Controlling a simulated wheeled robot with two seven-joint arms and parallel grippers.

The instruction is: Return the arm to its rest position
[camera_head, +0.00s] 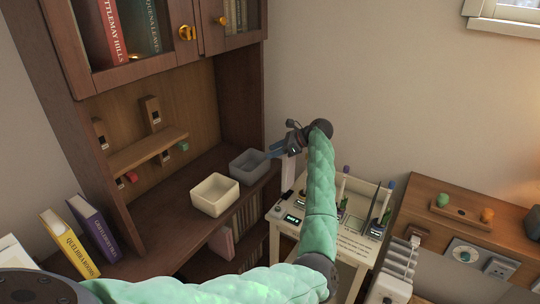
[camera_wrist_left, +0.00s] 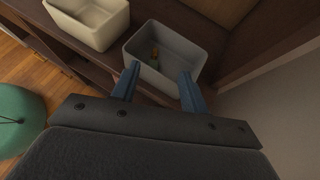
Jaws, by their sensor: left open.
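My left arm in its green padded sleeve (camera_head: 321,180) reaches forward across the head view and bends toward the cabinet. My left gripper (camera_head: 272,153) is at the right edge of the grey bin. In the left wrist view its two blue fingers (camera_wrist_left: 158,88) are spread apart with nothing between them. The grey bin (camera_head: 248,166) stands on the cabinet shelf in the head view. My right gripper is not in view.
A cream bin (camera_head: 214,194) stands beside the grey bin on the wooden cabinet (camera_head: 150,230). A white rack table (camera_head: 345,235) stands under and right of my arm. A wooden sideboard (camera_head: 425,205) is at the right. Books (camera_head: 92,228) lean at the left.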

